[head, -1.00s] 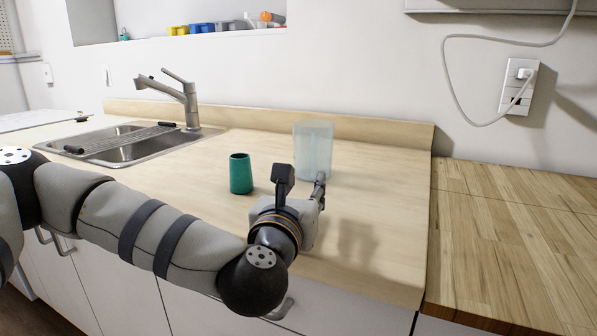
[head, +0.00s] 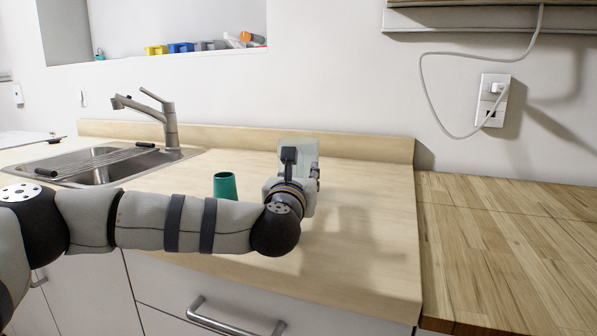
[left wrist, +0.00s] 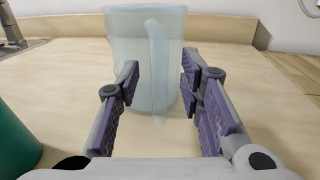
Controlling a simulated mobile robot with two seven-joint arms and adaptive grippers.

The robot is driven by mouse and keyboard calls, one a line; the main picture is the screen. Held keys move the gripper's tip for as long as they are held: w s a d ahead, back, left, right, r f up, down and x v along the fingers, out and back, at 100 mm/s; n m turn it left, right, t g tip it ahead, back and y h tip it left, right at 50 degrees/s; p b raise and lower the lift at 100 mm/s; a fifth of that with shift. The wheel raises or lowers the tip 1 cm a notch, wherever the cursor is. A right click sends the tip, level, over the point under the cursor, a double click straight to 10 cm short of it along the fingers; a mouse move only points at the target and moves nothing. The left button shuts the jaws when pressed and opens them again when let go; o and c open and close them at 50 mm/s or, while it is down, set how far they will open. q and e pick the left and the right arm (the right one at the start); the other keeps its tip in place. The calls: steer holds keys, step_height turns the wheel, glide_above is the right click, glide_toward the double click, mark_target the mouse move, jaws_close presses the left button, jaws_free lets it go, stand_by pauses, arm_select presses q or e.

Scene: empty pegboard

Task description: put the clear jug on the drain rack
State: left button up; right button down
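The clear jug (head: 312,148) stands upright on the wooden counter, mostly hidden behind my left gripper (head: 304,165) in the head view. In the left wrist view the jug (left wrist: 130,40) is straight ahead, its handle (left wrist: 158,65) turned toward me. My left gripper (left wrist: 160,85) is open, with its purple-padded fingers on either side of the handle; I cannot tell if they touch the jug. The drain rack (head: 97,161) is a set of metal rods with dark ends lying across the sink. My right gripper is out of view.
A green cup (head: 225,185) stands left of my left gripper and also shows at the left edge of the wrist view (left wrist: 12,135). The faucet (head: 168,125) rises behind the sink (head: 120,172). The counter right of the jug is clear.

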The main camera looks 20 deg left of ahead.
arm_select(q)
jaws_close()
